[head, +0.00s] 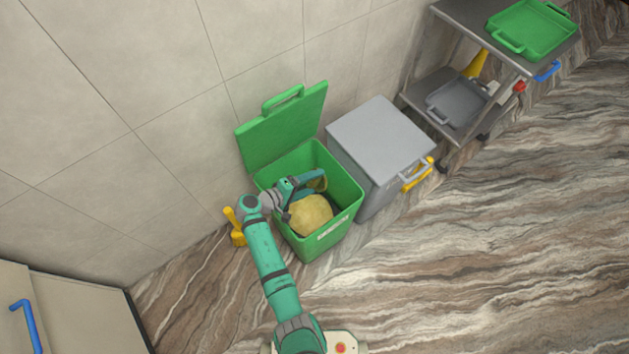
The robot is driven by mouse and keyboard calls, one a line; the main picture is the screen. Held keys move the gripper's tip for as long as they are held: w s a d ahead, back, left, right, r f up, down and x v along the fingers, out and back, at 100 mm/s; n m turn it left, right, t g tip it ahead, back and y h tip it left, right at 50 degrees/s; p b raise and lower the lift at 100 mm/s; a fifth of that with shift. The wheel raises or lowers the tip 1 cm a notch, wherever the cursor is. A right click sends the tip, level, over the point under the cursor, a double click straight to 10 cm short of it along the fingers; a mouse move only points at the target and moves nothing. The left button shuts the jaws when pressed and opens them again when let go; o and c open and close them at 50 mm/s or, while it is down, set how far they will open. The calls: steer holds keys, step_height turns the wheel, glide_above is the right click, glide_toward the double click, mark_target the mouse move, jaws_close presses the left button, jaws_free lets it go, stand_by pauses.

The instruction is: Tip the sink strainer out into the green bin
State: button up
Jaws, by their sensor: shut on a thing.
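The green bin (350,206) stands on the floor against the wall with its lid (283,127) swung up and open. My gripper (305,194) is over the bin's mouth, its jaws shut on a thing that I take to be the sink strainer. A pale yellow, rounded thing (311,215) shows just below the jaws, within the bin's opening. I cannot tell whether it is the strainer or matter in the bin. A smaller olive-yellow patch (318,184) shows beside the upper finger. My gripper hides part of the opening.
A grey closed bin (381,140) stands close on the right, with a yellow item (418,175) at its side. A yellow brush-like tool (236,228) stands left of the green bin. A grey trolley (445,119) holds a green tray (530,32). The floor at lower right is clear.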

steer(key=shift+r+g+y, duration=0.65)
steer(key=shift+g+y, duration=0.05)
steer(key=shift+y, duration=0.3)
steer(key=r+g+y, duration=0.2)
steer(key=y, duration=0.1)
steer(key=shift+w+d+g+y, duration=0.15)
steer(key=shift+d+g+y, duration=0.05)
steer(key=shift+g+y, duration=0.1)
steer(key=g+y, duration=0.1)
steer(key=r+y, duration=0.1)
steer(key=shift+d+r+g+y, duration=0.1)
steer(key=shift+r+g+y, duration=0.2)
steer(key=shift+g, duration=0.1)
steer(key=shift+r+g+y, duration=0.65)
steer(key=shift+g+y, duration=0.35)
steer(key=shift+y, duration=0.3)
